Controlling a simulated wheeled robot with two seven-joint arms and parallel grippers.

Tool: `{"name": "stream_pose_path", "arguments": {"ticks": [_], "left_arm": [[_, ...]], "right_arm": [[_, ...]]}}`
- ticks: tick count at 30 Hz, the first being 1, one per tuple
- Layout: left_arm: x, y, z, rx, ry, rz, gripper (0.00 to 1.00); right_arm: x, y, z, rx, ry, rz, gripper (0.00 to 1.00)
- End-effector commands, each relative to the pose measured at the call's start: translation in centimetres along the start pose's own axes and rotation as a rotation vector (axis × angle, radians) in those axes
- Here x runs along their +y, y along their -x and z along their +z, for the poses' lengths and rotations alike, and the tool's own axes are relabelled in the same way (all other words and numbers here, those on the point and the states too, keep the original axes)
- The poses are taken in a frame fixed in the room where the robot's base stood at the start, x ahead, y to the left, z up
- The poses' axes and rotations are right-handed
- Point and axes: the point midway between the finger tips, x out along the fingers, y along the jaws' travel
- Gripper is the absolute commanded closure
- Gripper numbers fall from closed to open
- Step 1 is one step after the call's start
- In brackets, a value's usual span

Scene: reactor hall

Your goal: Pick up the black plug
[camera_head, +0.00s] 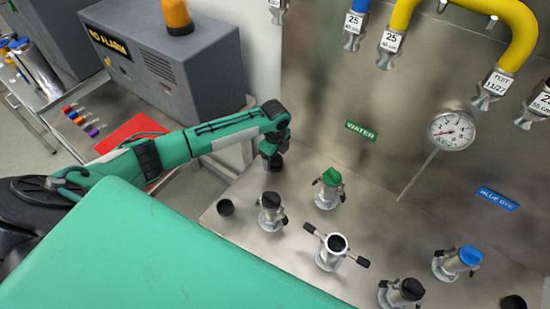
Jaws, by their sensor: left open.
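A small black plug (225,207) lies loose on the metal bench near its left edge. Other black caps sit on metal fittings: one (270,200) left of centre, one (410,289) at the lower right. The open fitting (333,250) with two side levers has a dark mouth. My left arm comes in from the left, and its gripper (273,152) points down at the bench's back left, beyond the loose plug. It is open; its fingers are small and partly hidden, and a dark round shape under them is unclear. My right gripper is out of view.
Green-capped (328,188) and blue-capped (457,262) fittings stand on the bench (305,225). A steel wall with a gauge (452,130) and hoses rises behind. A grey alarm box (165,65) and a red item (131,133) are at left.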

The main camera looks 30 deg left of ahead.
Motion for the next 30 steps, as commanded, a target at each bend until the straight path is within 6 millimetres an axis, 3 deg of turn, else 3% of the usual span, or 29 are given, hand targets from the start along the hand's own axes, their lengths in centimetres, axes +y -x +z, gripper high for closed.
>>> {"name": "stream_pose_path", "arguments": {"ticks": [6, 13, 23, 30], "left_arm": [[0.0, -0.1, 0.0, 0.000, 0.000, -0.001, 0.29], [0.0, -0.1, 0.0, 0.000, 0.000, -0.001, 0.74], [-0.1, 0.2, 0.0, 0.000, 0.001, -0.002, 0.75], [-0.1, 2.5, 0.0, 0.001, 0.000, -0.005, 0.75]], "right_arm": [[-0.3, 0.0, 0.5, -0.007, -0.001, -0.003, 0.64], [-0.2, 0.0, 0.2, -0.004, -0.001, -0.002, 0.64], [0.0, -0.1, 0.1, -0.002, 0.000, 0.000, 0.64], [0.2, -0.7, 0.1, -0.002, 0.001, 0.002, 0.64]]}}
